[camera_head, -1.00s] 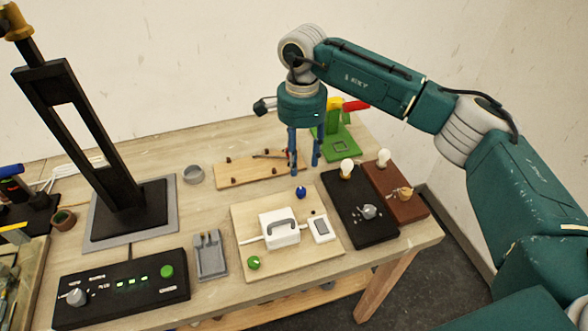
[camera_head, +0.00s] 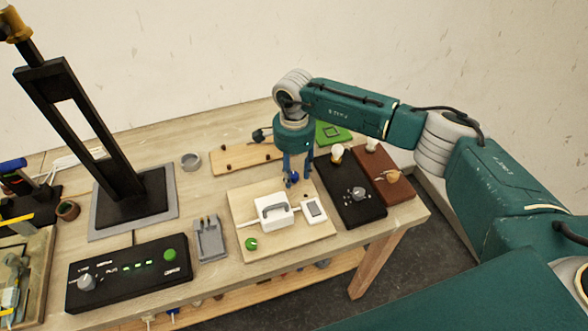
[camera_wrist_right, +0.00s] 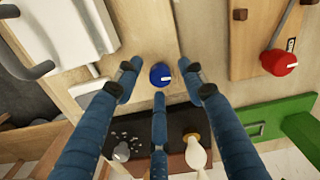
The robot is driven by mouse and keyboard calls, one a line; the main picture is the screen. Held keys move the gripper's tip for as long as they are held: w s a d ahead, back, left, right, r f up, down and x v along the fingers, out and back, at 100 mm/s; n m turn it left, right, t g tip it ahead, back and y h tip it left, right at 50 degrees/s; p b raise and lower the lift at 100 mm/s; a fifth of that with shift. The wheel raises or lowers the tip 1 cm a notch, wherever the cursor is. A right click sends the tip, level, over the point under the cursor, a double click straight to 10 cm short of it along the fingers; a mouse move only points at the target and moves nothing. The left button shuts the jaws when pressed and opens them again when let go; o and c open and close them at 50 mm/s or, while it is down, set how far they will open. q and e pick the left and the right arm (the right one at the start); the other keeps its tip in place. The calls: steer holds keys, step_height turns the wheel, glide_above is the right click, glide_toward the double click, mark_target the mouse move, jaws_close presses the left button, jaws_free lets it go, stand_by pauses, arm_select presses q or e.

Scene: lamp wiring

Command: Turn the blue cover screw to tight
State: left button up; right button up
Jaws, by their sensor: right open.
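The blue cover screw (camera_head: 295,177) is a small round knob at the back edge of the light wooden board (camera_head: 245,205), behind the white box with a grey handle (camera_head: 271,211). In the right wrist view the blue screw (camera_wrist_right: 160,74) shows between the fingertips. My right gripper (camera_head: 296,181) is open, with its three blue fingers spread around the screw. In the wrist view the gripper (camera_wrist_right: 161,82) shows gaps between its fingertips and the screw, though contact is hard to judge. My left gripper is out of view.
A green knob (camera_head: 251,243) is at the board's front, and a small white switch box (camera_head: 314,209) at its right. A black board (camera_head: 345,200) and brown board (camera_head: 402,190) carry bulbs. The wrist view shows a red knob (camera_wrist_right: 285,62) and green block (camera_wrist_right: 262,118).

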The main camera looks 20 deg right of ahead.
steer(key=shift+c, duration=1.2)
jaws_close()
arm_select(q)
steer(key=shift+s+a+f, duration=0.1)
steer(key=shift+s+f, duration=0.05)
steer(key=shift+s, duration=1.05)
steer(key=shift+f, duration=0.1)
